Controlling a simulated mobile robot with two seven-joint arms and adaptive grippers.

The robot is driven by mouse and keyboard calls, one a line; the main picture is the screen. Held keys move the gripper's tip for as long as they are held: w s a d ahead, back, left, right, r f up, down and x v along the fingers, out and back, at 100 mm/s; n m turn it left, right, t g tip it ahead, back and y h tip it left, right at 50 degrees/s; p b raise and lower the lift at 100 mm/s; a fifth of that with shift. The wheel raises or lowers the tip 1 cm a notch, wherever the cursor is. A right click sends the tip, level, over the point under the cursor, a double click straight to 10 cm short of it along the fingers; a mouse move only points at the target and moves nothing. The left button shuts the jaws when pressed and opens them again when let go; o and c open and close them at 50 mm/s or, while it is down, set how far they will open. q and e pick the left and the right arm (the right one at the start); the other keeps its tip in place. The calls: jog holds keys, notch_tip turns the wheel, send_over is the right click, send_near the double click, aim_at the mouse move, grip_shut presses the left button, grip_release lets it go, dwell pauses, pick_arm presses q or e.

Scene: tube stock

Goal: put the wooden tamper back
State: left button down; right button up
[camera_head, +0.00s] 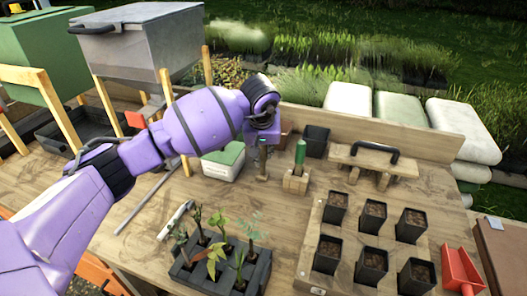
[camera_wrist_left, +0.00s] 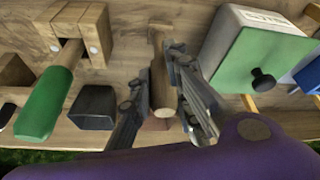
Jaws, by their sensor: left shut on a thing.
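My left gripper (camera_head: 263,138) comes in from the left and points down at the back middle of the bench. It is shut on the wooden tamper (camera_head: 262,168), a slim upright wooden rod. In the left wrist view the tamper (camera_wrist_left: 159,72) stands between the two dark fingers of the gripper (camera_wrist_left: 160,88). I cannot tell whether its lower end touches the bench. A small wooden block (camera_head: 295,184) stands to its right with a green-handled tool (camera_head: 300,153) upright in it. The block (camera_wrist_left: 88,40) and green handle (camera_wrist_left: 45,102) also show in the left wrist view.
A white box with a green lid (camera_head: 222,160) stands close left of the tamper. A black pot (camera_head: 316,140) is behind the block. A seedling tray (camera_head: 206,281) and a board with several soil-filled pots (camera_head: 312,242) are in front. Bare bench (camera_head: 290,218) lies between.

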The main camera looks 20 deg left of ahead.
pick_arm(q)
jog(key=shift+f, duration=0.2)
jog(key=c, duration=1.6)
grip_release()
jog(key=shift+r, duration=0.25)
jog(key=v, duration=1.2)
jog(key=shift+f, duration=0.1)
